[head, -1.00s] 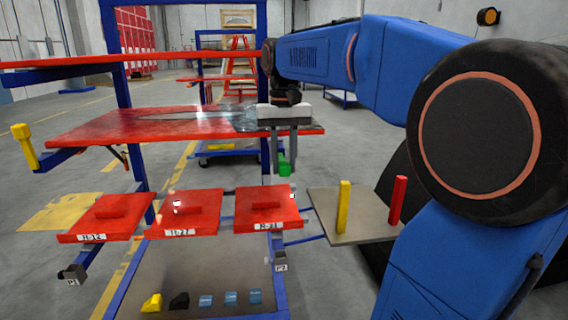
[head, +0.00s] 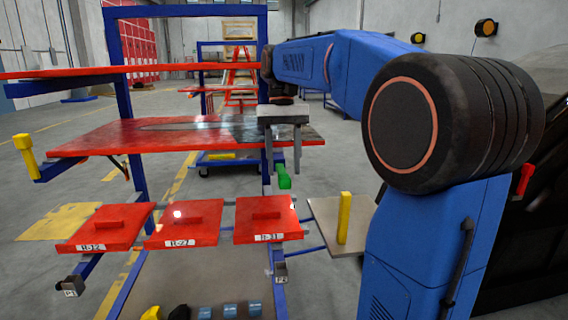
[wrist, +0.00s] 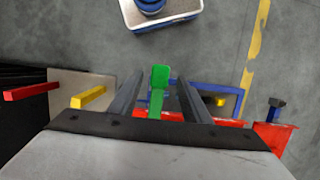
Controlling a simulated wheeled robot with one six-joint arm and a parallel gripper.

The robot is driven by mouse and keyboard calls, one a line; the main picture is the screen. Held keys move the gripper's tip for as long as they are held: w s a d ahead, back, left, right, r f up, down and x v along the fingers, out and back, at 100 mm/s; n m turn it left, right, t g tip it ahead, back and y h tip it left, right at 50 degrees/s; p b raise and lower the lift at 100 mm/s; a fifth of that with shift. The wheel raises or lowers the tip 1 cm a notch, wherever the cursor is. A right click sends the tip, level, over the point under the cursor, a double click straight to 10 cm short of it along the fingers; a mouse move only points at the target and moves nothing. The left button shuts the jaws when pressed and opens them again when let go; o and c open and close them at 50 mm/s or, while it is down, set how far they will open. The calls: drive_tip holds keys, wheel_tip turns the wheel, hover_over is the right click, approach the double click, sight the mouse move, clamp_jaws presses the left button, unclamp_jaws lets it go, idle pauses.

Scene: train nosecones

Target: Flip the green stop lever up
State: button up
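The green stop lever (head: 284,177) is a short green bar low in the middle of the head view, just right of the red R-31 panel's top edge. In the wrist view the green lever (wrist: 158,90) stands out between my two fingers, with a visible gap on each side. My gripper (head: 282,168) points down over the lever and is open. Its fingers (wrist: 160,97) appear apart and hold nothing. The lever's base is hidden, and I cannot tell how far the fingertips reach past it.
Red panels H-27 (head: 182,238) and R-31 (head: 267,236) lie below left. A yellow post (head: 344,218) stands on a grey plate (head: 325,212) to the right. A red shelf (head: 120,138) is close left of my gripper. Open floor lies behind.

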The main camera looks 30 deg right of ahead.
drive_tip(key=v, duration=0.7)
drive_tip(key=shift+r, duration=0.25)
idle(0.5)
